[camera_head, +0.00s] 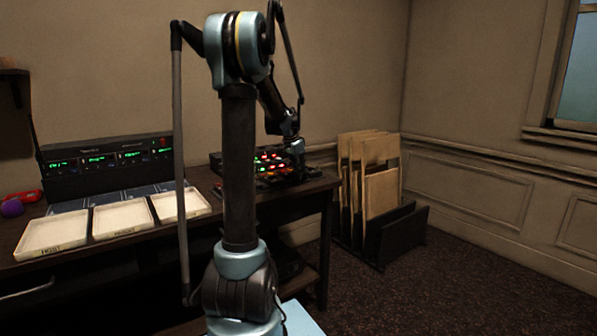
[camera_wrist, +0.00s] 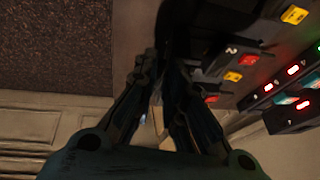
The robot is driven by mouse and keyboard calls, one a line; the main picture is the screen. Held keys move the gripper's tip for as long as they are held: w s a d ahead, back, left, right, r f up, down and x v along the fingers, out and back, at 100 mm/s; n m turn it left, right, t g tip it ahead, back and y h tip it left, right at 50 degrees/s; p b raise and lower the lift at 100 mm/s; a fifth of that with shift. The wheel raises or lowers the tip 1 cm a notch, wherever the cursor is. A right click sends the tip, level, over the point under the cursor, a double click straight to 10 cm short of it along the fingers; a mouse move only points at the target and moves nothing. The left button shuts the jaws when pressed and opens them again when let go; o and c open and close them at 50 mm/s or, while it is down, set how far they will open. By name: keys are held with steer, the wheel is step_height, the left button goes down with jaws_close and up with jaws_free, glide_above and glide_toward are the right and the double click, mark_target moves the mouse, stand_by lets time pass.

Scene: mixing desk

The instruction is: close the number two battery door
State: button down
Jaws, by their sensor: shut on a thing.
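In the wrist view my gripper (camera_wrist: 164,64) is shut, its fingertips on a dark piece at the left edge of the black unit. This piece appears to be the number two battery door (camera_wrist: 178,22), beside a white "2" mark (camera_wrist: 231,50). Its outline is dark, and my fingers hide part of it, so I cannot tell how far open it is. In the head view my gripper (camera_head: 297,154) is at the right end of the black unit (camera_head: 262,168) with lit red and green buttons; the door cannot be made out there.
Red and yellow buttons (camera_wrist: 247,60) lie close right of my fingers. A mixing console (camera_head: 105,160) and three pale trays (camera_head: 122,217) are on the desk at left. A rack of boards (camera_head: 382,192) stands on the floor right of the desk.

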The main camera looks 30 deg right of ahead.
steer(key=w+g, duration=0.2)
steer(key=g, duration=0.1)
steer(key=w+n+g, duration=0.1)
steer(key=shift+w+a+r+g, duration=0.2)
steer(key=shift+r+g, duration=0.1)
steer(key=shift+g, duration=0.1)
steer(key=w+g, duration=0.1)
steer(key=g, duration=0.1)
steer(key=shift+w+f+n+g+h, duration=0.15)
steer(key=shift+w+n+g+h, duration=0.15)
steer(key=shift+w+h, duration=0.1)
steer(key=shift+w+a+f+n+g+h, duration=0.15)
steer(key=shift+w+g, duration=0.15)
steer(key=shift+g, duration=0.25)
steer(key=shift+w+d+f+n+g+h, duration=0.15)
steer(key=shift+w+g, duration=0.15)
steer(key=shift+g, duration=0.25)
steer(key=shift+a, duration=0.1)
steer(key=c, duration=1.7)
jaws_free()
steer(key=v, duration=1.2)
steer(key=shift+w, duration=0.15)
